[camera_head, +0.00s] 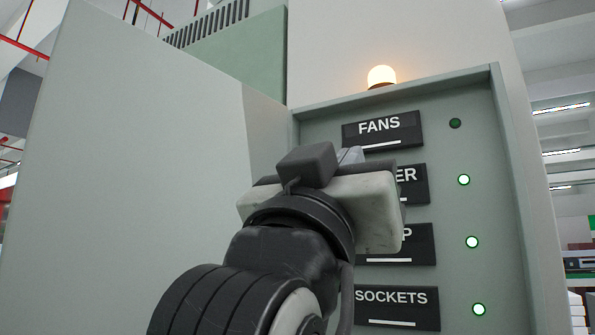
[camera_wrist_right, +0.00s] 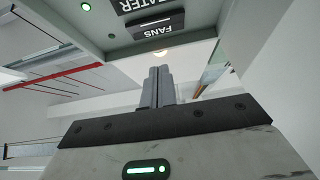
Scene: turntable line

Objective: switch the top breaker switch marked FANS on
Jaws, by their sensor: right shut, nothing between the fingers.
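The black FANS label (camera_head: 379,131) is at the top of the grey-green breaker panel (camera_head: 322,128). Its indicator (camera_head: 455,123) is dark, while the lamps of the rows below are lit green. I cannot make out the FANS switch lever in either view. My right gripper (camera_head: 350,155) is shut and empty, just below and left of the FANS label in the head view. In the right wrist view its closed fingers (camera_wrist_right: 157,86) point toward the FANS label (camera_wrist_right: 155,29); contact cannot be told. My left gripper is not in view.
A large grey cabinet door (camera_head: 140,170) stands open on the left. A glowing lamp (camera_head: 381,76) sits on top of the panel. Below FANS are three labels, two partly hidden by my arm, and SOCKETS (camera_head: 392,298) lowest. The panel has a raised right rim (camera_head: 520,180).

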